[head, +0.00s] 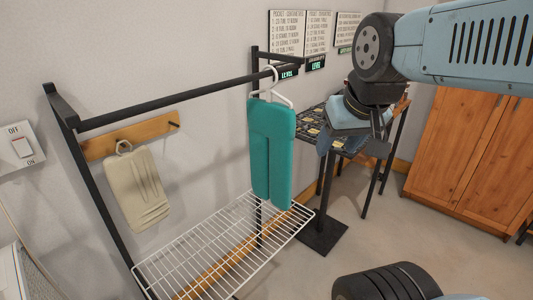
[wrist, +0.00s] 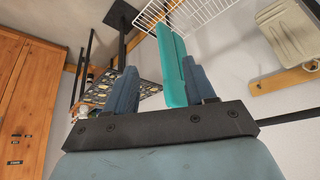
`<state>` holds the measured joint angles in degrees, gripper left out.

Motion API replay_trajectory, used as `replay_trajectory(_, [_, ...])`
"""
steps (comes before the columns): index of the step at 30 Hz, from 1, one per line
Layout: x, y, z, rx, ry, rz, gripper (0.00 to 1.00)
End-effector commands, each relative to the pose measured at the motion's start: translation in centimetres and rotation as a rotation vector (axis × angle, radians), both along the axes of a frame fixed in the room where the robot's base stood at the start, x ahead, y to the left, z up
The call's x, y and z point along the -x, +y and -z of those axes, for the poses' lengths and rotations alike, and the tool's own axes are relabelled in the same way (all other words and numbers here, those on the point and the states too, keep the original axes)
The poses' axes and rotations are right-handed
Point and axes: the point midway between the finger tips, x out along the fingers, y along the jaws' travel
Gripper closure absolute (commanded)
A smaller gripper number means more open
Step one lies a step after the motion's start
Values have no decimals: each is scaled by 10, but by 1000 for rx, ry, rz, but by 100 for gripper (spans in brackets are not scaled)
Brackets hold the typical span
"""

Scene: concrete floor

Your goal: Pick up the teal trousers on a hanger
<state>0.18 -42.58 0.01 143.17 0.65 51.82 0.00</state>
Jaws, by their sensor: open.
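The teal trousers (head: 271,150) hang from a white hanger (head: 278,92) on the black rail, in the head view. My gripper (head: 336,146) is open and empty, to the right of the trousers and apart from them. In the wrist view the trousers (wrist: 172,66) show upside down beyond my gripper (wrist: 160,82), beside the right-hand finger and partly covered by it. The hanger does not show clearly in the wrist view.
A black rail (head: 185,100) stands above a white wire shelf (head: 222,245). A beige garment (head: 143,188) hangs on a wooden wall strip (head: 100,145). A dark patterned table (head: 312,122) is behind my gripper, and a wooden cabinet (head: 465,160) is at right.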

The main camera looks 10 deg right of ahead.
Motion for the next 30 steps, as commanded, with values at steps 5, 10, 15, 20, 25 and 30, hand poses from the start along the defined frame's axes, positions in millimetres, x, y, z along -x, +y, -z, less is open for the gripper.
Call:
replay_trajectory(5, [-8,13,20,-94,108,49,28])
replay_trajectory(10, [-21,30,48,-271,282,143,25])
replay_trajectory(15, [-36,48,71,-465,447,251,25])
replay_trajectory(20, [-54,61,89,-657,587,360,25])
replay_trajectory(25, [-78,71,104,-871,716,484,25])
replay_trajectory(30, [-107,73,117,-1093,820,615,25])
